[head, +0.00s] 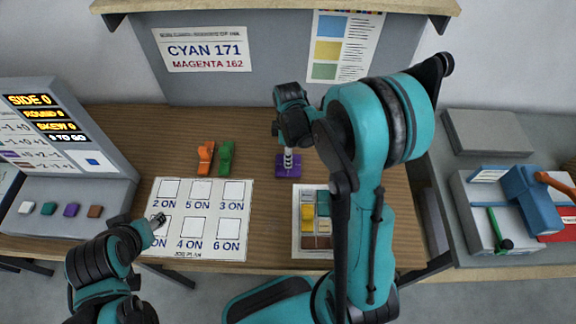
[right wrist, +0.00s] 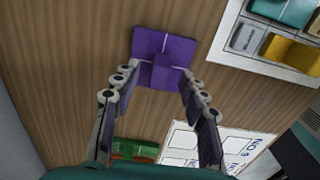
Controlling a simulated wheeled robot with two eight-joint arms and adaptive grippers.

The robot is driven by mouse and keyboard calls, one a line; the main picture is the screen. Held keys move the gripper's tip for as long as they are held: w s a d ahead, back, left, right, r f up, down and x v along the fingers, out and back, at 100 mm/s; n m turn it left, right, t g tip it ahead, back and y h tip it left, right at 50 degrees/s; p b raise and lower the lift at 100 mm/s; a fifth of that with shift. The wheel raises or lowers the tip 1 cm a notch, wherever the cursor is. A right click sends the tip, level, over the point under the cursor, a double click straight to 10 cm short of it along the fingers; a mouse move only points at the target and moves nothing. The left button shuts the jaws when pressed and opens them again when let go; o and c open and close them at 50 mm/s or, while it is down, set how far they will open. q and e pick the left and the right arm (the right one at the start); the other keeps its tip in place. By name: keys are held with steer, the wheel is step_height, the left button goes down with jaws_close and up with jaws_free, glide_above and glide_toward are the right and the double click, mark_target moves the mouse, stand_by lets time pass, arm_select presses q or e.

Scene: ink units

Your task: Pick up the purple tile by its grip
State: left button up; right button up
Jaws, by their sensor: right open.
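The purple tile (head: 283,170) lies flat on the wooden table, near its middle. In the right wrist view the tile (right wrist: 180,45) shows whole, with its raised block-shaped grip (right wrist: 164,70) standing up from it. My right gripper (head: 289,155) points down over the tile and hides part of it in the head view. In the right wrist view the fingers of this gripper (right wrist: 157,76) are apart, one on each side of the grip, with nothing between them touching. My left gripper (head: 157,222) is over the white card at the left; its jaws are too small to read.
An orange tile (head: 205,158) and a green tile (head: 226,158) lie left of the purple one. A white card (head: 181,250) with numbered squares lies in front of them. A tray (head: 299,250) with coloured tiles lies near the front edge. A console (head: 70,190) stands at left.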

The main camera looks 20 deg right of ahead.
step_height(320, 180, down, 2)
jaws_close()
steer(key=shift+r, duration=0.1)
